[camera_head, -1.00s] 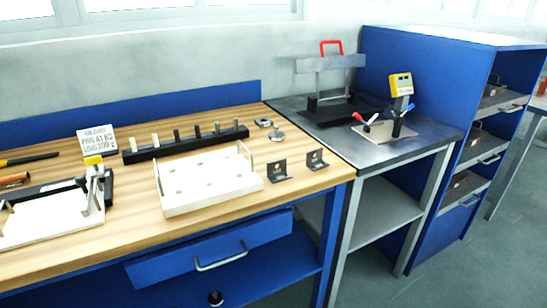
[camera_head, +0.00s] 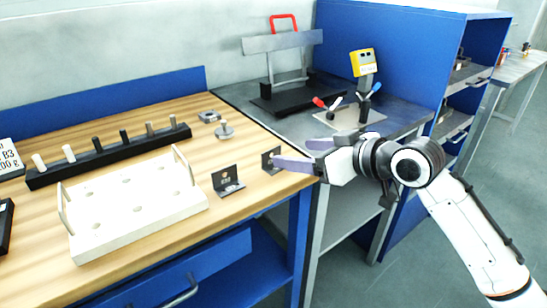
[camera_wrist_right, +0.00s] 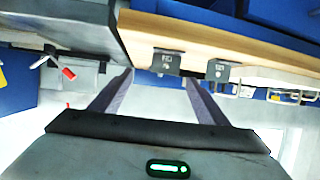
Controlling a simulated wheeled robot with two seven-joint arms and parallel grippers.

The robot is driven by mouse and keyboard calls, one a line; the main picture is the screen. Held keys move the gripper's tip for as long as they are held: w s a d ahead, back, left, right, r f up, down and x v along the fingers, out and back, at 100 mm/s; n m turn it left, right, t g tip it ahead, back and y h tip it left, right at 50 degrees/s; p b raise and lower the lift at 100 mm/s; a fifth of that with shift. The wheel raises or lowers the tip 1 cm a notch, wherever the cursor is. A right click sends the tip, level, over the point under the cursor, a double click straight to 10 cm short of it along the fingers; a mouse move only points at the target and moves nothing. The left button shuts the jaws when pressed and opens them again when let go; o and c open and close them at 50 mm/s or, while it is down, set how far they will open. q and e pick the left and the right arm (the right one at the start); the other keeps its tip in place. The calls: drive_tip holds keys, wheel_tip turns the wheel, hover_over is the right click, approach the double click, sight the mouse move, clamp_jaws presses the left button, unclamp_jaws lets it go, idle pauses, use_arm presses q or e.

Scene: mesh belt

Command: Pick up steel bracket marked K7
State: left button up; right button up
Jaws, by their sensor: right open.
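Two dark steel brackets stand near the right end of the wooden bench: one left (camera_head: 228,181), one right (camera_head: 269,158) by the corner. Each has a small pale mark, too small to read, so I cannot tell which is K7. My right gripper (camera_head: 290,152) is open and empty at the bench's right edge; one finger partly overlaps the right bracket in the head view. In the right wrist view one bracket (camera_wrist_right: 166,64) appears between the open fingers (camera_wrist_right: 159,75), ahead of the tips, and the other bracket (camera_wrist_right: 217,71) is beside it. My left gripper is not in view.
A white tray with handles (camera_head: 128,231) stands left of the brackets. Behind are a black peg rail (camera_head: 110,160) and small metal parts (camera_head: 224,130). A grey side table (camera_head: 245,98) holds a clamp fixture (camera_head: 357,115) close behind my right gripper.

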sight(272, 153)
drive_tip(key=x, duration=0.3)
drive_tip(key=shift+a+r, duration=0.1)
drive_tip(key=shift+a, duration=0.25)
drive_tip(key=x, duration=0.5)
drive_tip(key=shift+a+f, duration=0.35)
drive_tip(key=shift+a, duration=0.1)
drive_tip(key=c, duration=1.2)
